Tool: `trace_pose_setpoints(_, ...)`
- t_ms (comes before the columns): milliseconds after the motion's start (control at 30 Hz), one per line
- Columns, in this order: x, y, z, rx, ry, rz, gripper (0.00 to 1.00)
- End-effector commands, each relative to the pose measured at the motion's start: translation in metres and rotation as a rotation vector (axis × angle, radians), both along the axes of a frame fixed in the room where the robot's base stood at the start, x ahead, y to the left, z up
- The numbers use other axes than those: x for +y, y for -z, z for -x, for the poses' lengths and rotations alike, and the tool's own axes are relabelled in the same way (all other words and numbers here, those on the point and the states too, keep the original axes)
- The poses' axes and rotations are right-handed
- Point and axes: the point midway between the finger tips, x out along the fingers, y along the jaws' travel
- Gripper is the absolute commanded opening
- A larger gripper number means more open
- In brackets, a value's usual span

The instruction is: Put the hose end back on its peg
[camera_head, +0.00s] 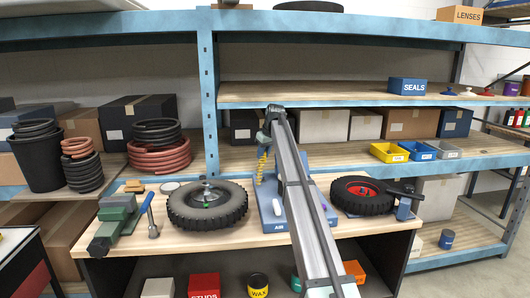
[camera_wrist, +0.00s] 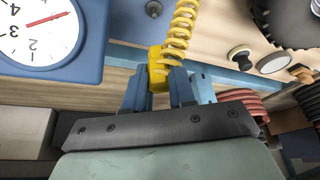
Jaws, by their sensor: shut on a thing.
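A yellow coiled hose (camera_head: 261,168) rises from the blue air stand (camera_head: 272,208), marked AIR, to my gripper (camera_head: 265,137). In the wrist view my gripper (camera_wrist: 160,80) is shut on the yellow hose end (camera_wrist: 158,66), with one blue finger on each side. The hose coils (camera_wrist: 180,28) run up out of that picture. The stand also shows there as a blue panel (camera_wrist: 92,58) with a white gauge (camera_wrist: 38,28), left of and apart from the hose end.
A tyre (camera_head: 207,205) lies left of the stand, and a tyre with a red rim (camera_head: 362,194) lies right. A green vise (camera_head: 117,218) is at the bench's left. The upper shelf (camera_head: 300,92) runs just above my gripper. Red coiled hoses (camera_head: 159,157) sit behind left.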

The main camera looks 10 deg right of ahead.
Motion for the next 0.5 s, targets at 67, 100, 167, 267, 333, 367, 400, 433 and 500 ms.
trace_pose_setpoints(67,0.0,0.006,0.001,0.001,0.0,0.0,0.0)
trace_pose_setpoints(100,0.0,0.01,0.001,0.002,0.001,-0.001,0.0)
trace_pose_setpoints(167,0.0,0.014,0.001,0.002,0.001,-0.001,0.0)
trace_pose_setpoints(267,0.0,0.022,0.001,0.0,0.001,0.0,0.0)
trace_pose_setpoints(333,0.0,0.027,0.001,0.0,0.001,0.0,0.0)
trace_pose_setpoints(367,0.0,0.03,0.001,0.0,0.001,0.0,0.0)
trace_pose_setpoints(400,0.0,0.033,0.001,0.0,0.001,0.0,0.0)
trace_pose_setpoints(433,0.0,0.035,0.001,0.0,0.001,0.0,0.0)
trace_pose_setpoints(500,0.0,0.039,0.001,0.0,0.001,0.0,0.0)
